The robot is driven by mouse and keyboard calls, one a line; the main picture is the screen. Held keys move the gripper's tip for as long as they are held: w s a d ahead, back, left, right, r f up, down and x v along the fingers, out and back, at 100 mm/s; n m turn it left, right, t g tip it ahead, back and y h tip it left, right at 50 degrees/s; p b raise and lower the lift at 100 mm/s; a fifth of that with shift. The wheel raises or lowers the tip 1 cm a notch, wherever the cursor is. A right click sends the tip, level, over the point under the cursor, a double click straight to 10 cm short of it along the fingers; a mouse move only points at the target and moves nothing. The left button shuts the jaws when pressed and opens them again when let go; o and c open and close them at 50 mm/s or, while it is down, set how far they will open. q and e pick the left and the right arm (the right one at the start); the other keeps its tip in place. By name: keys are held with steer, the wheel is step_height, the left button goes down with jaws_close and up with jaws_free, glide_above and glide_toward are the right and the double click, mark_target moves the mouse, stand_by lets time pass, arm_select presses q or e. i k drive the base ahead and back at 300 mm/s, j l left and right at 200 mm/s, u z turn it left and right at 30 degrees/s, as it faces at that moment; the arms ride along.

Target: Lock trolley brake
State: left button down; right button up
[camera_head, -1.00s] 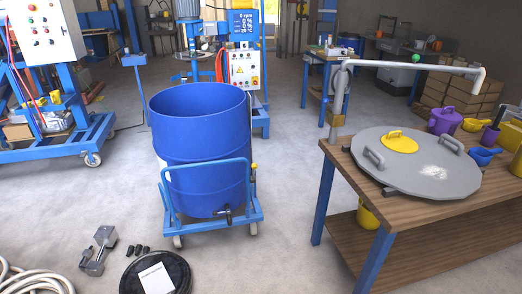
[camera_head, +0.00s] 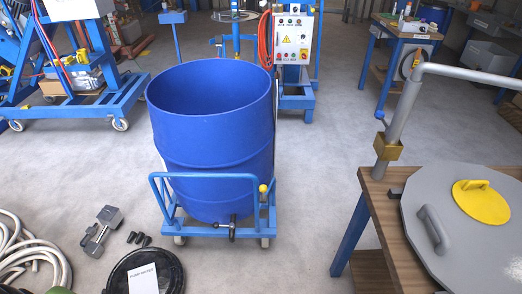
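The trolley (camera_head: 246,200) is a blue tubular frame on small grey castors, standing on the floor in the middle of the head view. It carries a large open blue drum (camera_head: 210,135). A yellow knob (camera_head: 263,188) sits on the trolley's right upright. A dark valve or lever (camera_head: 232,226) shows low at the drum's front. I cannot tell which part is the brake or how it is set. Neither of my grippers is in view.
A wooden workbench (camera_head: 376,205) with a grey round lid (camera_head: 445,200) stands at the right. A black round lid (camera_head: 115,278), a grey metal part (camera_head: 103,230) and a coiled hose (camera_head: 30,250) lie at the front left. A control cabinet (camera_head: 293,45) stands behind. Floor between trolley and bench is clear.

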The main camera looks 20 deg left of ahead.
mark_target(263, 188)
steer(key=i+j, duration=0.1)
steer(key=i, duration=0.3)
steer(key=i+j, duration=0.15)
steer(key=i, duration=0.25)
